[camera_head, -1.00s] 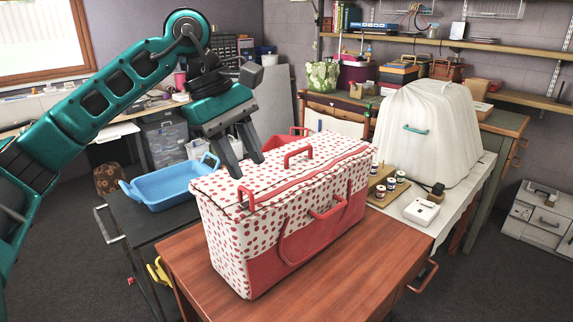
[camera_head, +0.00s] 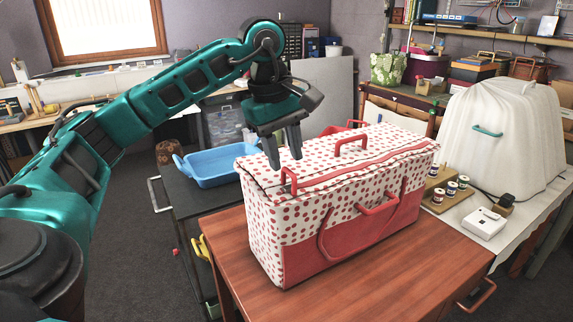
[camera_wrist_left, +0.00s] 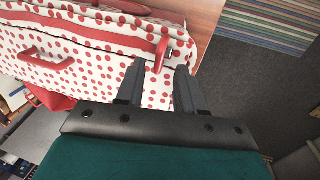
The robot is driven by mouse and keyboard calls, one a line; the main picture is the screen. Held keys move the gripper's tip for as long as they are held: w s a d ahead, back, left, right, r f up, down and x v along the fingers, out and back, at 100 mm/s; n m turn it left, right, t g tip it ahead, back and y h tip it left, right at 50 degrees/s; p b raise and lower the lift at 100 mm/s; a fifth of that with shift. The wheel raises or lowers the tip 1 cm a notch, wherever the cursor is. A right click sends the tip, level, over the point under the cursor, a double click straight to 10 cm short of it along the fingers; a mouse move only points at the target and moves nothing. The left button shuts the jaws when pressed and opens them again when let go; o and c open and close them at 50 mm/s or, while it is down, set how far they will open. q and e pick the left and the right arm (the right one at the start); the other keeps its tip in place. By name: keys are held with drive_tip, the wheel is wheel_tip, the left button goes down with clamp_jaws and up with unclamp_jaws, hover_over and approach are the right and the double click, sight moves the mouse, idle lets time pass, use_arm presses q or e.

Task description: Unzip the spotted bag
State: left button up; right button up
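The spotted bag (camera_head: 300,227), white with red dots and a red lower part, stands upright on the brown wooden table. A red zip line runs along its top. A red pull loop (camera_head: 289,180) stands up at the left end of the zip, and a red handle (camera_head: 351,145) is on the top. My left gripper (camera_head: 285,162) is open and empty, fingers pointing down just behind the pull loop. In the left wrist view the pull loop (camera_wrist_left: 162,52) lies just beyond the fingertips (camera_wrist_left: 160,68), seemingly apart from them. The top looks closed. My right gripper is not in view.
A blue tray (camera_head: 212,181) sits on a dark cart behind left of the bag. Thread spools (camera_head: 450,188), a small white box (camera_head: 483,224) and a white covered machine (camera_head: 505,135) stand to the right. The brown table (camera_head: 400,270) is clear in front.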

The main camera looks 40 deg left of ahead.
use_arm(q)
drive_tip(key=shift+w+d+f, duration=0.1)
drive_tip(key=shift+w+f, duration=0.15)
drive_tip(key=shift+f, duration=0.8)
clamp_jaws()
idle(0.7)
